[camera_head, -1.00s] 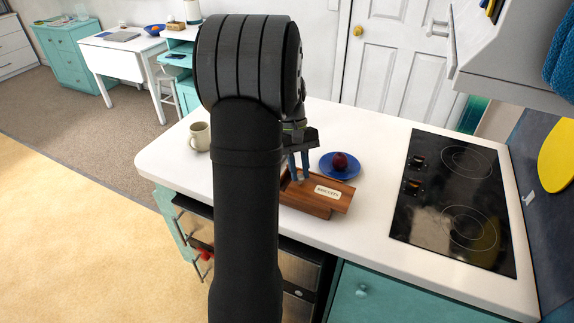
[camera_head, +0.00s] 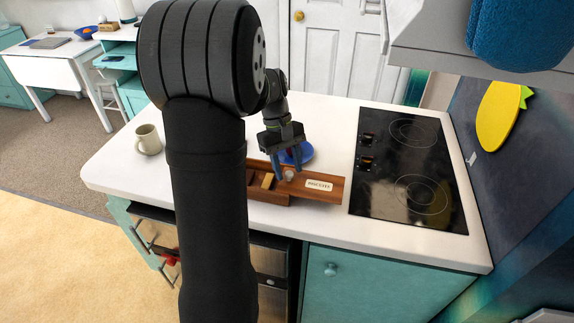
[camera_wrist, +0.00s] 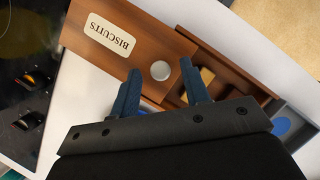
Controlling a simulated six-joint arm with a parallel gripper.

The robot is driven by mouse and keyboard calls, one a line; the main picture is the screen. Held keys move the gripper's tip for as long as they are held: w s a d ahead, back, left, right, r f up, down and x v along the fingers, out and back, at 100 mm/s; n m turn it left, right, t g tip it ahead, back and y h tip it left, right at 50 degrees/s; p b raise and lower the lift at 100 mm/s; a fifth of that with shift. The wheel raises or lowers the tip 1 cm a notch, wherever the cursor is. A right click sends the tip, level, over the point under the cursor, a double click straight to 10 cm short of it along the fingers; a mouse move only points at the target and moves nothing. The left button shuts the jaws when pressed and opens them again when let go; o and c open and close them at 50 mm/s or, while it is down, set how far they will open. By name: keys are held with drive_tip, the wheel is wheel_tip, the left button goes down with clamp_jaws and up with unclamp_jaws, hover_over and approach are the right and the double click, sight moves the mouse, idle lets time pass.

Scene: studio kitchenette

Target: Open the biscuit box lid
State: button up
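The wooden biscuit box (camera_head: 272,199) stands on the white counter. Its lid (camera_head: 335,194), labelled BISCUITS, is slid to the right and overhangs the box's right side. The left part of the box is uncovered, showing compartments and a tan piece (camera_head: 267,181). In the wrist view the lid (camera_wrist: 135,70) carries a round pale knob (camera_wrist: 160,70). My gripper (camera_head: 287,170) is over the box and points down at the knob. In the wrist view its two blue fingers (camera_wrist: 161,72) stand apart with clear space beside the knob. I cannot tell whether either finger touches it.
A black cooktop (camera_head: 410,170) lies close to the lid's right end. A beige mug (camera_head: 148,140) stands at the left. The front counter strip is clear.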

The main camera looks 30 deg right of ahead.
drive_tip(key=v, duration=1.7)
drive_tip(key=shift+w+r, duration=0.15)
drive_tip(key=x, duration=1.7)
drive_tip(key=shift+f, duration=0.2)
drive_tip(key=shift+a, duration=0.1)
drive_tip(key=shift+r, duration=0.15)
